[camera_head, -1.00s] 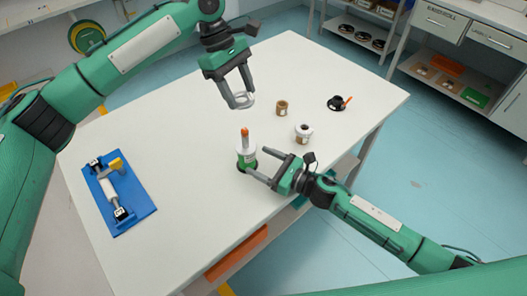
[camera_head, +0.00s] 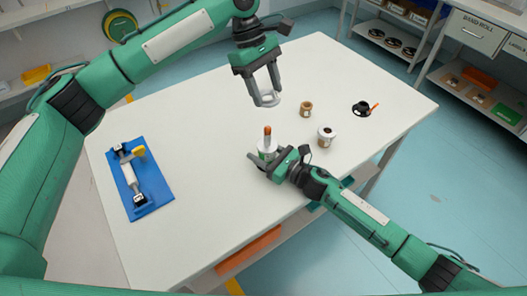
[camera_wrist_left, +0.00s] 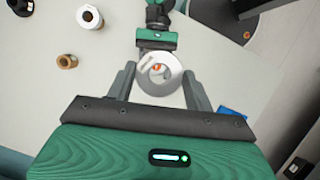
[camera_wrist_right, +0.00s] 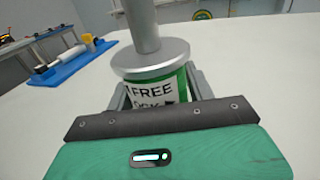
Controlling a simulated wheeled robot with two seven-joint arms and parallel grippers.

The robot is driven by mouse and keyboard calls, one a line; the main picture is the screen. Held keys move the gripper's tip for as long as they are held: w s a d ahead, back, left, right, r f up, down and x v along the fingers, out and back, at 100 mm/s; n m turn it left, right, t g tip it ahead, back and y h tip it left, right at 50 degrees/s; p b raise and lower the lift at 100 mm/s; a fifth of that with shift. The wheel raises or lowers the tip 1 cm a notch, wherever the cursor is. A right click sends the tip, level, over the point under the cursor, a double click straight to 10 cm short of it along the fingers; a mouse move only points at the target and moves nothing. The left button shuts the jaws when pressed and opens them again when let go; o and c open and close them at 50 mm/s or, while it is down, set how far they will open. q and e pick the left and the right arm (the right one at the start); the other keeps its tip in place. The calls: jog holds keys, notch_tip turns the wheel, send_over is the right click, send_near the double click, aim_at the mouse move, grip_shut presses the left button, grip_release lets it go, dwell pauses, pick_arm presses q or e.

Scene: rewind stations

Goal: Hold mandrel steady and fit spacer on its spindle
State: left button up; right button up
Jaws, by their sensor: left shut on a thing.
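The mandrel (camera_head: 265,149) stands upright on the table, with a green and white labelled base and an orange-tipped spindle. In the right wrist view its grey flange (camera_wrist_right: 150,58) and "FREE" label are close up. My right gripper (camera_head: 262,161) has its fingers on either side of the base; whether they press on it is unclear. My left gripper (camera_head: 265,97) is shut on the grey ring spacer (camera_head: 269,101) and holds it above the spindle, apart from it. In the left wrist view the orange tip shows through the hole of the spacer (camera_wrist_left: 160,87).
A blue fixture (camera_head: 152,195) with a white roller lies at the table's left. The table between fixture and mandrel is clear.

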jog(key=c, duration=0.7)
pick_arm(q)
jog(key=shift+s+f+n+t+h, duration=0.1)
jog(key=shift+f+n+t+h, duration=0.3)
jog(key=shift+f+n, duration=1.05)
jog(key=shift+f, duration=0.2)
jog(key=shift+f, duration=2.75)
